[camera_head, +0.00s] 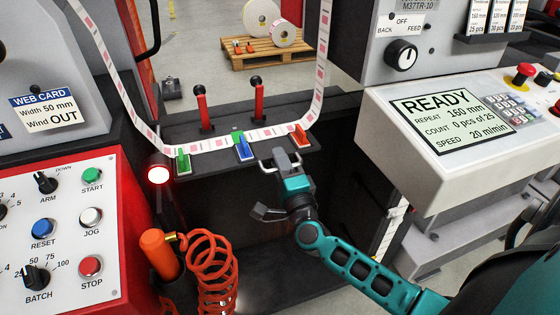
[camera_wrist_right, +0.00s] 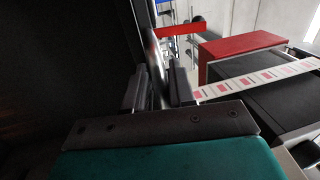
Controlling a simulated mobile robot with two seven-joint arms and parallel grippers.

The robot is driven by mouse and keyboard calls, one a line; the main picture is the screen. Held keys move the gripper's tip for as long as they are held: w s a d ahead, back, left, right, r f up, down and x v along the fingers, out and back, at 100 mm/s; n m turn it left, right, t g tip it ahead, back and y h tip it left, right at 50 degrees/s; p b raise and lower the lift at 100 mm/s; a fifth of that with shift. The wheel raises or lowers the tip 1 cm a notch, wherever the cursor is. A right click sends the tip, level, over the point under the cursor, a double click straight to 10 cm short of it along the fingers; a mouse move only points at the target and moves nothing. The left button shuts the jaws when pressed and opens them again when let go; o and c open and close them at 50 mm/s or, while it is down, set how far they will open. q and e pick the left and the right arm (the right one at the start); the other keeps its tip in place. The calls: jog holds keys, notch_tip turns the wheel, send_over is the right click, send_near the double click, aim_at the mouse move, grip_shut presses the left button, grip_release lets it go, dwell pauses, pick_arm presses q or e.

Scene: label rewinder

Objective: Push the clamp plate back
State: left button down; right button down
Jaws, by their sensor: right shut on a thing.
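My right gripper (camera_head: 281,160) is at the front edge of the dark splice table, its jaws shut on a pale metal handle (camera_head: 267,168) there. In the right wrist view, my right gripper (camera_wrist_right: 160,92) has its two dark fingers close together with a thin grey upright piece (camera_wrist_right: 155,65) between them. The dark plate (camera_head: 215,163) under the label web lies just behind the handle; I cannot tell for certain whether it is the clamp plate. The gripper covers part of the handle. My left gripper is not in view.
Two red levers (camera_head: 203,108) (camera_head: 260,102) stand behind. A lit red lamp (camera_head: 158,175) and coiled orange hose (camera_head: 210,270) are at left, the READY console (camera_head: 450,122) at right.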

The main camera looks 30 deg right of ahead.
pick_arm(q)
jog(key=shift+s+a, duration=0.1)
pick_arm(e)
jog(key=shift+w+r, duration=0.2)
jog(key=shift+r, duration=0.15)
